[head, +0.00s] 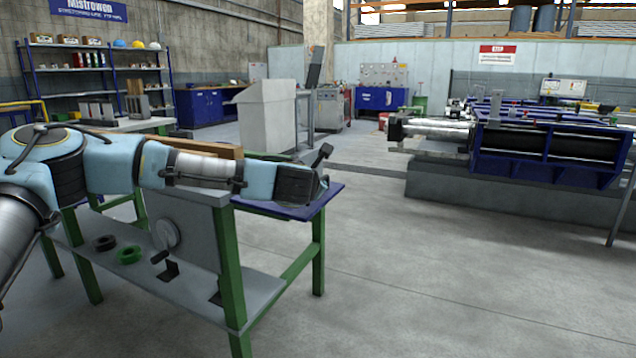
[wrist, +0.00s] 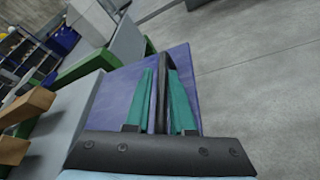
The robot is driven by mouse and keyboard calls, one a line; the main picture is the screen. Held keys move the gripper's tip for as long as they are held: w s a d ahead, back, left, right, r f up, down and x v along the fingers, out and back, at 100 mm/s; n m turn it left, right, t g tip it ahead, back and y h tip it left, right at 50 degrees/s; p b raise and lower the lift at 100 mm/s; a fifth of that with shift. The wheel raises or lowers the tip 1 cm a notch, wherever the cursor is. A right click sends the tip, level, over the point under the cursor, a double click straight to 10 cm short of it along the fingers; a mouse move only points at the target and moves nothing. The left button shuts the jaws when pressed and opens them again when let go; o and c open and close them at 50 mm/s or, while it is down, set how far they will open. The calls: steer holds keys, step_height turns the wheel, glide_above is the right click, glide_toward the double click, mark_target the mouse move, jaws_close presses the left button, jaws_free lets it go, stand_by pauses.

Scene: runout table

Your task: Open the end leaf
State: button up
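The end leaf is a flat blue panel (head: 332,197) at the right end of the grey-topped, green-legged table. It looks about level with the tabletop. It also shows as a blue-violet surface in the wrist view (wrist: 120,90). A black handle (head: 321,154) stands up near the leaf's far side. My gripper (head: 318,184) is low over the leaf, close to the handle. In the wrist view my gripper's two teal fingers (wrist: 161,72) lie on either side of a dark upright bar, seemingly the handle. Whether they press on it is unclear.
Wooden blocks (wrist: 22,108) lie on the tabletop near my arm. The lower shelf (head: 190,290) holds a green ring, a dark ring and small parts. A grey cabinet (head: 266,115) stands behind. Open concrete floor lies to the right, before a large blue machine (head: 545,150).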

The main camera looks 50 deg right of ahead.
steer(key=o, duration=0.3)
steer(key=v, duration=1)
steer(key=shift+s+a+r, duration=0.15)
steer(key=shift+a, duration=0.2)
